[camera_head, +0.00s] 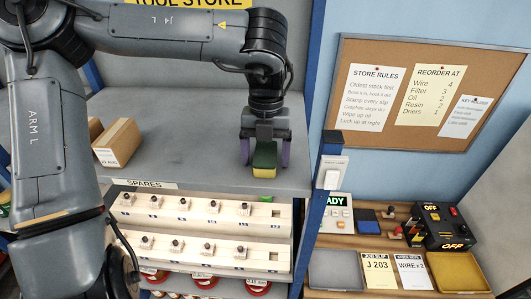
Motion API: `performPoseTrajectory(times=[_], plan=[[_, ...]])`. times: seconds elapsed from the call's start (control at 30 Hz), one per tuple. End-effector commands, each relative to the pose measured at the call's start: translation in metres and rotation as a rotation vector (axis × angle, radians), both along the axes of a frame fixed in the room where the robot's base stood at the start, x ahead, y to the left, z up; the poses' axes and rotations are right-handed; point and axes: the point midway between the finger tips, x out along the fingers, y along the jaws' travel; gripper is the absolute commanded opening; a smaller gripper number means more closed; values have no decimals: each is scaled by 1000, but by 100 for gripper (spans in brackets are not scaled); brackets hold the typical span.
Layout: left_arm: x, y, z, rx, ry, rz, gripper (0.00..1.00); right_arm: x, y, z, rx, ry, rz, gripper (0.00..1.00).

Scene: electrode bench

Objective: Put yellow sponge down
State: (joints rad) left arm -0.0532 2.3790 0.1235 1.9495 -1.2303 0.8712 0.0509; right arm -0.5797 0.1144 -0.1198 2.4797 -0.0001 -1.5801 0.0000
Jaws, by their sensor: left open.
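The sponge (264,172) shows a green top and a yellow front lower edge. It appears to rest on the grey shelf (195,165), near its front edge at the right. My left gripper (264,157) points down over it from above. Its purple-lined fingers are open, one on each side of the sponge; whether either touches it I cannot tell. The back of the sponge is hidden under the gripper. My right gripper is not in view.
Cardboard boxes (118,143) stand at the shelf's left; the middle is clear. Below are white racks (205,214) with knobbed pegs. A blue post (318,205) borders the shelf at the right. Beyond it, a wooden bench holds trays (335,287) and a black switch box (440,226).

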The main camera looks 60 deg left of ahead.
Motion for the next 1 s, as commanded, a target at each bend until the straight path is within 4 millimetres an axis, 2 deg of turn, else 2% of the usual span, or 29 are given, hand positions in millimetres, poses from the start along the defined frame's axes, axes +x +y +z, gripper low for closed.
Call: performPoseTrajectory(times=[0.17, 0.27, 0.47, 0.7, 1.0], plan=[[1, 2, 12, 3, -1, 1, 82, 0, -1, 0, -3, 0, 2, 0], [2, 3, 26, 5, -1, 3, 82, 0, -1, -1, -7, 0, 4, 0], [4, 7, 64, 5, -3, 3, 82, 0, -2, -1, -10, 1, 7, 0], [7, 10, 107, 0, -1, 1, 82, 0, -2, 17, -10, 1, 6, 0], [8, 12, 122, -1, 1, 0, 82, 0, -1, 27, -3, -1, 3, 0]])
